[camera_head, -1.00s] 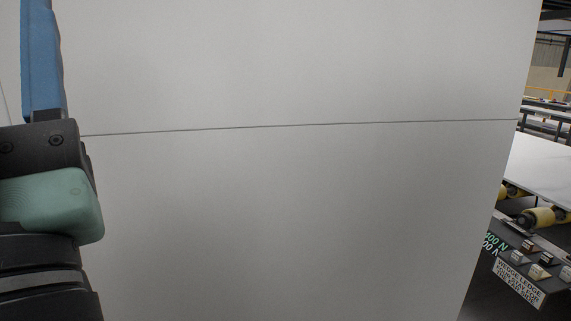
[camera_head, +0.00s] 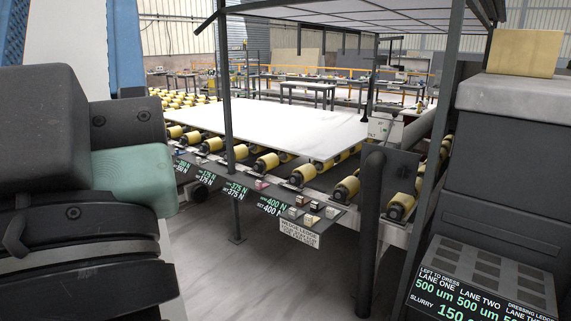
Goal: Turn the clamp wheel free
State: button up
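No clamp wheel can be made out in this view. A large white slab (camera_head: 262,122) lies flat on rows of yellow rollers (camera_head: 265,163) in the middle. Dark parts of my own arm with a teal pad fill the left side. My gripper's fingertips are not in view, so what they hold cannot be seen.
A ledge along the near roller edge has green force readouts and small wedge blocks (camera_head: 311,219) above a wedge-ledge sign (camera_head: 299,234). A dark post (camera_head: 370,230) and grey cabinet (camera_head: 510,130) stand right. A lane display (camera_head: 470,295) is lower right. Floor (camera_head: 270,265) is clear.

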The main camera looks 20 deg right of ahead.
aim_at(404, 172)
jog(key=l+z, duration=0.4)
jog(key=i+l+z, duration=0.15)
jog(key=z, duration=0.2)
jog(key=i+l+z, duration=0.1)
jog(key=l+z, duration=0.15)
jog(key=z, duration=0.15)
jog(key=i+l, duration=0.55)
jog(key=l, duration=0.2)
